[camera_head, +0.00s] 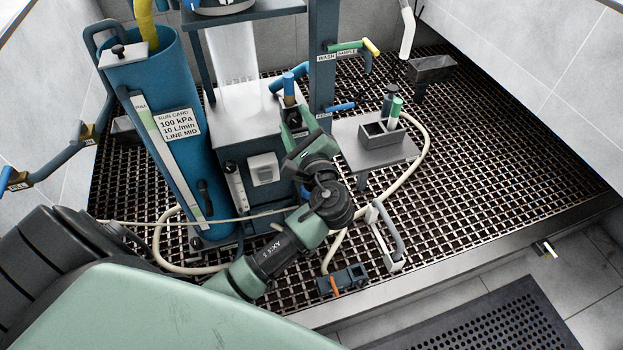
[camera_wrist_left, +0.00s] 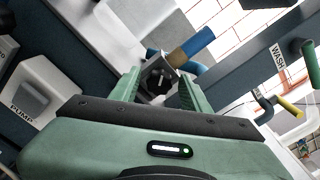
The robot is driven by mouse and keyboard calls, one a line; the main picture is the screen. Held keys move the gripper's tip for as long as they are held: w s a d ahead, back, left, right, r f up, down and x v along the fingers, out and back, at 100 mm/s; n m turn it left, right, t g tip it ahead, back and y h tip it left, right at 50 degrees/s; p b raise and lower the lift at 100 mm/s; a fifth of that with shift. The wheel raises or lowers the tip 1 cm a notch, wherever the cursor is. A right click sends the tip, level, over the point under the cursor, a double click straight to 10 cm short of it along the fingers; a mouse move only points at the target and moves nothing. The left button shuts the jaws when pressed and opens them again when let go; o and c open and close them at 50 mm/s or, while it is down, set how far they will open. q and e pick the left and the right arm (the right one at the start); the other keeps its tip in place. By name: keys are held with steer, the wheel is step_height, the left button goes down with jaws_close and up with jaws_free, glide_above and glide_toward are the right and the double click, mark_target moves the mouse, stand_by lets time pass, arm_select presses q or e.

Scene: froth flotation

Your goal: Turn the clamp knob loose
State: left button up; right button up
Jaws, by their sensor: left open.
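A dark knob (camera_wrist_left: 158,80) with a light mark on its face shows in the left wrist view, in the gap between my left gripper's fingers. I take it to be the clamp knob. A blue and tan cylindrical piece (camera_wrist_left: 190,47) is just beyond it. My left gripper (camera_wrist_left: 161,84) is open, with one green finger on each side of the knob; I cannot tell whether they touch it. In the head view my left gripper (camera_head: 293,115) is at the blue post beside the grey box, and the knob is hidden there. My right gripper is not in view.
A tall blue column (camera_head: 185,130) with a run card stands left of the grey box (camera_head: 245,110). A small side table (camera_head: 385,155) with a caddy is to the right. Labelled valve handles (camera_head: 345,47) stick out above. A pale hose (camera_head: 425,150) lies over the grating.

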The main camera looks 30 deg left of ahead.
arm_select(q)
steer(key=shift+f+m+b, duration=0.15)
steer(key=shift+m+b, duration=0.3)
steer(key=shift+m, duration=0.65)
steer(key=shift+m+b, duration=0.75)
steer(key=shift+m, duration=0.45)
steer(key=shift+m+b, duration=0.45)
steer(key=shift+m, duration=0.05)
steer(key=p+v, duration=0.3)
steer(key=v, duration=0.5)
steer(key=s+d+f+n+g+h+p, duration=0.1)
steer(key=s+d+f+n+h, duration=0.2)
steer(key=f+n, duration=0.4)
steer(key=s+d+f+n+g+h+p, duration=0.2)
steer(key=s+d+f+n+h, duration=0.1)
steer(key=f+n+h, duration=0.3)
steer(key=s+d+f+n+g+h+p, duration=0.1)
steer(key=s+d+f+n+h+p, duration=0.1)
steer(key=s+f+n+h, duration=0.3)
steer(key=shift+s+d+f+n+g+h, duration=0.35)
steer(key=shift+d+f+n, duration=0.5)
steer(key=shift+f+n, duration=0.65)
